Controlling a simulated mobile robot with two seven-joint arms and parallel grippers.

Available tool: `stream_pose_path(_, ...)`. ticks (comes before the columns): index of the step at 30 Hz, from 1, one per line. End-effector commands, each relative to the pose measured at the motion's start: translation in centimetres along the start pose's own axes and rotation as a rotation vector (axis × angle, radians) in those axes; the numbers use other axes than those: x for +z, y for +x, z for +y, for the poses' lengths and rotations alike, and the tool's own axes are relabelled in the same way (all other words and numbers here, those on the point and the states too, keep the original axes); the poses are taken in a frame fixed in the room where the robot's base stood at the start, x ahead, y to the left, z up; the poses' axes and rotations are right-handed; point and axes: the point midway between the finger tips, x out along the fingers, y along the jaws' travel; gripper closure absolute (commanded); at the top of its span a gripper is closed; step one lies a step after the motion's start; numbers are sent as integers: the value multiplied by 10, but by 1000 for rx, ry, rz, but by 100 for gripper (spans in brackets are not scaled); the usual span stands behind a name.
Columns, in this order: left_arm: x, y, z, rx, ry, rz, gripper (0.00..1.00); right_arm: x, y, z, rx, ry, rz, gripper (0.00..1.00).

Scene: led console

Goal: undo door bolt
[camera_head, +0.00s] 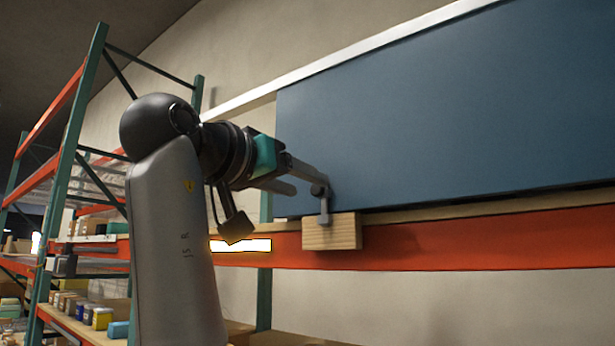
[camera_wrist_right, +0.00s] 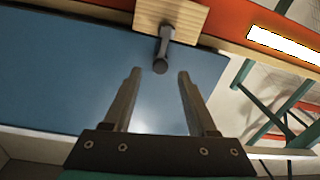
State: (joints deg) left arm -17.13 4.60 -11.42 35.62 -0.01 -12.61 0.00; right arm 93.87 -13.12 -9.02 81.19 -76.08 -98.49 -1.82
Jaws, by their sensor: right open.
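A small dark metal bolt (camera_head: 324,206) with a knobbed handle is at the lower left corner of a blue door panel (camera_head: 430,110). Its lower end meets a light wooden block (camera_head: 345,232). My right gripper (camera_head: 308,185) is open at the bolt, coming from the left. In the right wrist view, the bolt (camera_wrist_right: 163,48) lies just beyond the tips of my open fingers (camera_wrist_right: 159,75), roughly centred between them. Nothing is held, and I cannot tell whether a finger touches the knob. My left gripper is not in view.
The block is fixed to an orange beam (camera_head: 450,243) running below the door. Green and orange racks (camera_head: 70,150) with several small boxes stand at the left. A bright white label (camera_head: 240,245) is on the beam. The space in front of the panel is clear at the right.

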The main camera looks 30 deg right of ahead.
Motion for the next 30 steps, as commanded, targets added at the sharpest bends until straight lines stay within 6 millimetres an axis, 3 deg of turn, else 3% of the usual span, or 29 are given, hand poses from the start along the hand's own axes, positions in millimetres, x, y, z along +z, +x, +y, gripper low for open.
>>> stream_pose_path(6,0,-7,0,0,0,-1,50,-1,22,0,1,1,0,42)
stream_pose_path(16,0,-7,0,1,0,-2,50,0,25,0,0,0,0,42)
stream_pose_path(30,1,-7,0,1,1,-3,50,0,24,0,0,0,0,95)
